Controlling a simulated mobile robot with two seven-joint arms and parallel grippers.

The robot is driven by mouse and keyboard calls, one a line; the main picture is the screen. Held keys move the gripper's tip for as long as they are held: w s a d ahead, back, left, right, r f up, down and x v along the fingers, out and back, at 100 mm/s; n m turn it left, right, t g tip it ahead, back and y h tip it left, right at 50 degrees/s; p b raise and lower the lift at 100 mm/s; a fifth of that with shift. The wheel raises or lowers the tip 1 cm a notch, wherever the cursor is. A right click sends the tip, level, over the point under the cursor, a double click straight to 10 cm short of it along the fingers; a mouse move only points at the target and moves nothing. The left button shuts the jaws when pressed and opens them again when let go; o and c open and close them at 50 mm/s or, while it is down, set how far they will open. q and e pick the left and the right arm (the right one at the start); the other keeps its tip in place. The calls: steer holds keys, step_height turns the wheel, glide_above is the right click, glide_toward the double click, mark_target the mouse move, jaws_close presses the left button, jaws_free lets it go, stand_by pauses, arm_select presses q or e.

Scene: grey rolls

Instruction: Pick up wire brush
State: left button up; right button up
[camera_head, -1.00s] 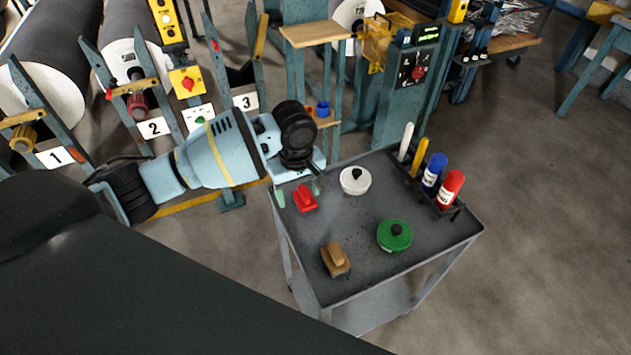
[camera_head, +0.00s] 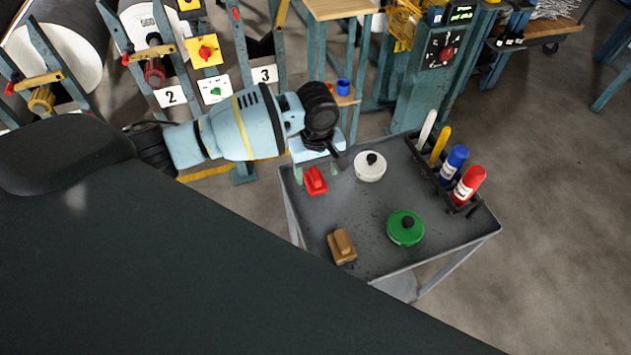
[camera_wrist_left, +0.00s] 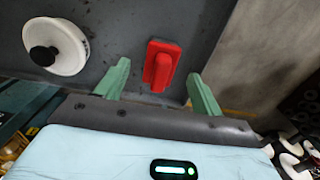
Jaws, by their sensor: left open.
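My left gripper (camera_head: 318,168) is open over the far left corner of the grey cart top. A red block with a raised red handle (camera_head: 316,181) lies on the cart just below its fingers. In the left wrist view the red block (camera_wrist_left: 162,66) shows between and beyond the two green fingertips (camera_wrist_left: 158,73), with nothing held. A brown block with a raised grip (camera_head: 341,247) lies at the near left of the cart. No bristles show on either block, so I cannot tell which is the wire brush. My right gripper is not in view.
The cart (camera_head: 375,225) also bears a white lidded disc (camera_head: 370,167), a green disc (camera_head: 405,228) and a dark rack (camera_head: 428,172) with several markers along the right edge. A control post (camera_head: 430,75) stands behind. The cart's middle is clear.

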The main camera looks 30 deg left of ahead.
mark_target(316, 174)
arm_select(q)
steer(key=f, duration=0.4)
steer(key=shift+a+f+b, duration=0.2)
steer(key=shift+f+b, duration=0.1)
steer(key=shift+f, duration=0.05)
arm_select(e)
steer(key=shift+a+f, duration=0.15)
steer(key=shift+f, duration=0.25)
arm_select(q)
steer(key=c, duration=1.2)
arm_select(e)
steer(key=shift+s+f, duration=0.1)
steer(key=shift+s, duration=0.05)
arm_select(q)
steer(key=shift+r, duration=0.1)
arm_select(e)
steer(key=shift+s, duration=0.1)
